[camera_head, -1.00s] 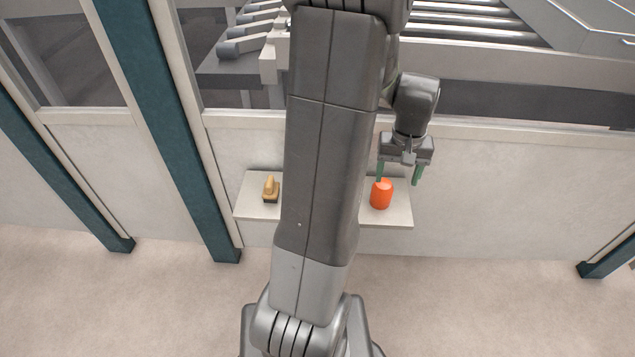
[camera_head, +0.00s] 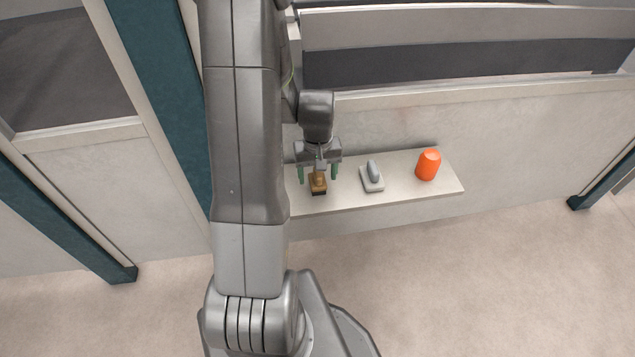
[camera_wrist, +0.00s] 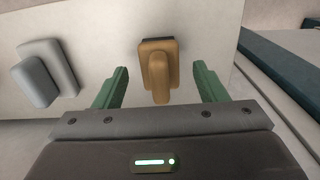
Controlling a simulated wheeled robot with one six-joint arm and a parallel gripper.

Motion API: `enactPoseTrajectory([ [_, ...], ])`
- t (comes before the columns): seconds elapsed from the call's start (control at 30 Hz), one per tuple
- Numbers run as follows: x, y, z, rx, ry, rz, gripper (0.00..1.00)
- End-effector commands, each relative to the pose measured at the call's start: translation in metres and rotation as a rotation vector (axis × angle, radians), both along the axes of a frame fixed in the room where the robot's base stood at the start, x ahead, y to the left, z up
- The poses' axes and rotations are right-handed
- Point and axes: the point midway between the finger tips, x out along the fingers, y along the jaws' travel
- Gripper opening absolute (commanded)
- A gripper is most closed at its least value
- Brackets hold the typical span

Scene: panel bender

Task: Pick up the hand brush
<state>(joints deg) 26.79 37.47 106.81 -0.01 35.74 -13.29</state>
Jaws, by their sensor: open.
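The hand brush (camera_head: 318,181) has a tan wooden body with a raised handle and dark bristles below. It stands on the left part of a pale shelf (camera_head: 400,198). My gripper (camera_head: 319,176) is open, with its green fingers on either side of the brush in the head view. In the wrist view the brush (camera_wrist: 158,68) shows ahead, between the lines of the two open fingers (camera_wrist: 160,88), with gaps on both sides. The fingers do not touch it. Whether they are level with the handle or above it, I cannot tell.
A grey-white object with a raised handle (camera_head: 372,177) stands to the right of the brush on the shelf. An orange container (camera_head: 428,165) stands near the shelf's right end. A pale wall panel (camera_head: 520,125) rises behind the shelf.

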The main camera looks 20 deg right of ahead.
Motion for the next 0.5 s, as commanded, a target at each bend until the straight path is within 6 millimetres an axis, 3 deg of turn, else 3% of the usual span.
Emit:
enactPoseTrajectory([
  [0.1,-0.0003,0.0002,-0.0118,0.000,0.001,0.000,0.65],
  [0.37,0.0000,0.0000,-0.0130,0.000,-0.001,0.000,0.65],
  [0.5,0.0000,-0.0001,-0.0129,0.000,0.000,0.000,0.38],
])
